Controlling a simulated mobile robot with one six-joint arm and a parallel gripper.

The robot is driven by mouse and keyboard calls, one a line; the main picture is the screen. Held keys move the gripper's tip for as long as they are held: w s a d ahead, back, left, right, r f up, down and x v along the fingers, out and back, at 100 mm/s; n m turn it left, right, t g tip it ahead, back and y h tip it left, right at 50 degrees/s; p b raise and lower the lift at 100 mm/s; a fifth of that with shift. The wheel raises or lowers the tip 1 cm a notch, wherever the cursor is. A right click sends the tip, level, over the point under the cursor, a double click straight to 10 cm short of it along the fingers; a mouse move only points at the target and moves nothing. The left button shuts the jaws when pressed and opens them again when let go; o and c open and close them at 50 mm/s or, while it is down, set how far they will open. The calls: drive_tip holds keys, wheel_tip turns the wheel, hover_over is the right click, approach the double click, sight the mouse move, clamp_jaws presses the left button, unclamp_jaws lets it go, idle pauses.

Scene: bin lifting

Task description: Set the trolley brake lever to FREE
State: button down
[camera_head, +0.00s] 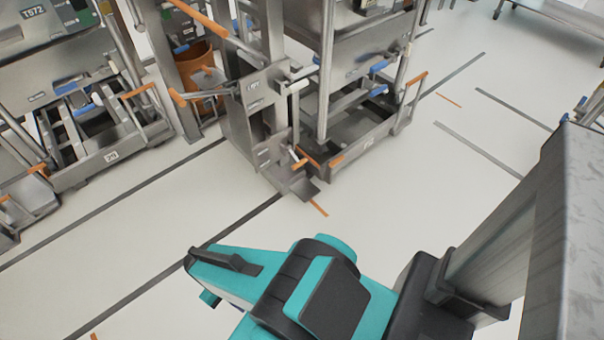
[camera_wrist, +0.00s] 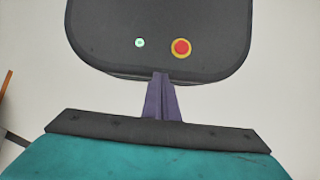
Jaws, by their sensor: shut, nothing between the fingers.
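My gripper (camera_wrist: 161,85) shows in the wrist view as two slim purple fingers pressed together, with nothing between them. It is over or in front of a dark rounded panel, well away from any lever. In the head view my teal arm is low in the picture, and the fingertips cannot be made out. A metal trolley (camera_head: 365,146) stands beside a steel post at the upper middle. Several orange-ended levers show there, including a low one (camera_head: 300,164) by a small plate and a long one (camera_head: 178,97). Which is the brake lever, and its setting, I cannot tell.
The dark panel in the wrist view carries a red button (camera_wrist: 181,47) and a small green one (camera_wrist: 140,42). Another metal trolley (camera_head: 110,155) stands at left, with an orange bin (camera_head: 200,75) behind. The pale floor (camera_head: 400,215) between the trolley and my arm is clear.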

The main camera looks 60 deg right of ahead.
drive_tip(key=w+d+f+m+t+y+b, duration=0.1)
drive_tip(key=w+f+m+t+y+b, duration=0.3)
drive_tip(key=w+f+m+y+b, duration=0.75)
drive_tip(key=w+d+f+m+t+b, duration=0.3)
drive_tip(key=w+d+m+t+b, duration=0.25)
drive_tip(key=d, duration=0.45)
drive_tip(key=w+d+f+m+t+b, duration=0.25)
drive_tip(key=w+d+m+t, duration=0.3)
drive_tip(key=w+d, duration=0.35)
drive_tip(key=s+d+f+m+t+h+b, duration=0.15)
drive_tip(key=d+m+t+h+b, duration=0.6)
drive_tip(key=d, duration=1.75)
drive_tip(key=s+d+f+m+t+h+b, duration=0.1)
drive_tip(key=s+d+m+t+h+b, duration=0.1)
drive_tip(key=s+d+m+h, duration=0.2)
drive_tip(key=s+d+m+t+h+b, duration=0.2)
drive_tip(key=s+d+m+h, duration=0.3)
drive_tip(key=s+d, duration=0.6)
drive_tip(key=d+h, duration=0.2)
drive_tip(key=d, duration=0.5)
drive_tip(key=shift+s+d+f+t, duration=0.15)
drive_tip(key=shift+d+f+t, duration=0.15)
drive_tip(key=shift+f+t, duration=0.05)
